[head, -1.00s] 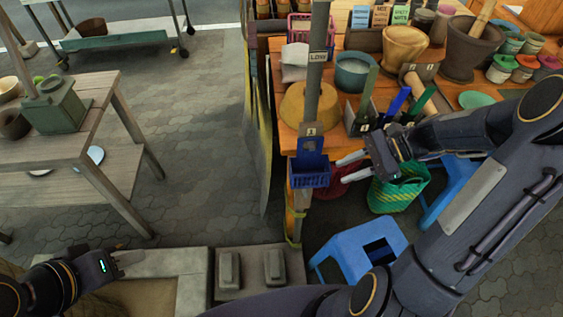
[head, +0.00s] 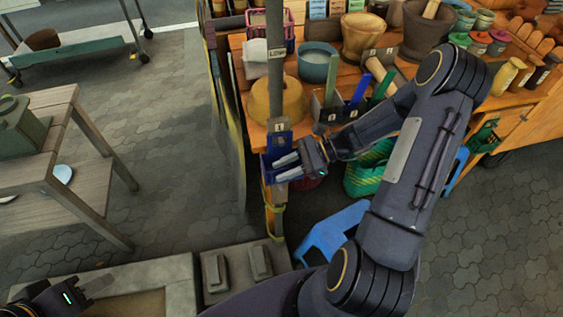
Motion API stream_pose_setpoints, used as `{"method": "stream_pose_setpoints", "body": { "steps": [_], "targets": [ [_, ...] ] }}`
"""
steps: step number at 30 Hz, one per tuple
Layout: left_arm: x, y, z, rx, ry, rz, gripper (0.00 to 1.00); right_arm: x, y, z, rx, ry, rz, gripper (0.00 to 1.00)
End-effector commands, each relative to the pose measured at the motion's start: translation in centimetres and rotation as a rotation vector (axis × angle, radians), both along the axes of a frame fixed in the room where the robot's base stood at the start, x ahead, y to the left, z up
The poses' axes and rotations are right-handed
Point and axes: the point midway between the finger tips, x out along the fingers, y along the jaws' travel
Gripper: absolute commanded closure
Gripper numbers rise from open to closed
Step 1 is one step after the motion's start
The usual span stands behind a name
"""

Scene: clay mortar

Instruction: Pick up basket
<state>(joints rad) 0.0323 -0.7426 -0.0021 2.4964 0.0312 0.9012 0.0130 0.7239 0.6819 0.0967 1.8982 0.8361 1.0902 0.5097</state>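A small blue basket (head: 268,174) hangs on the post at the front left corner of the wooden stall table. My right gripper (head: 278,167) is open. Its two pale fingers lie across the front of the blue basket in the head view, with a gap between them. I cannot tell whether they touch it or reach around its rim. A green woven basket (head: 362,183) stands low beside the stall, partly hidden by my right arm. A pink basket (head: 289,30) sits at the back of the table. My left gripper (head: 100,285) is low at the left, away from the baskets; its finger gap is unclear.
The stall table (head: 239,66) carries a teal bowl (head: 318,62), mortars and jars. A blue stool (head: 335,232) stands below, partly behind my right arm. A wooden bench (head: 45,170) is at the left, with open paving between.

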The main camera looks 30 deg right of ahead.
Motion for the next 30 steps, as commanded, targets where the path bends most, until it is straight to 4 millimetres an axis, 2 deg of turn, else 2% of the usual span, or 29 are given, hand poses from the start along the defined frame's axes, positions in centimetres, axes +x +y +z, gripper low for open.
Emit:
{"method": "stream_pose_setpoints", "body": {
  "steps": [6,13,30],
  "targets": [
    [0.0,0.0,0.0,0.0,0.0,0.0,0.64,0.02,0.12,-0.05,0.0,-0.001,0.001,0.71],
    [0.0,0.0,0.0,0.0,0.0,0.0,0.64,0.01,0.09,-0.04,0.0,-0.001,0.0,1.0],
    [0.0,0.0,-0.07,0.0,0.0,0.0,0.64,-0.55,0.19,0.61,-0.001,-0.002,0.001,1.0]
  ]
}}
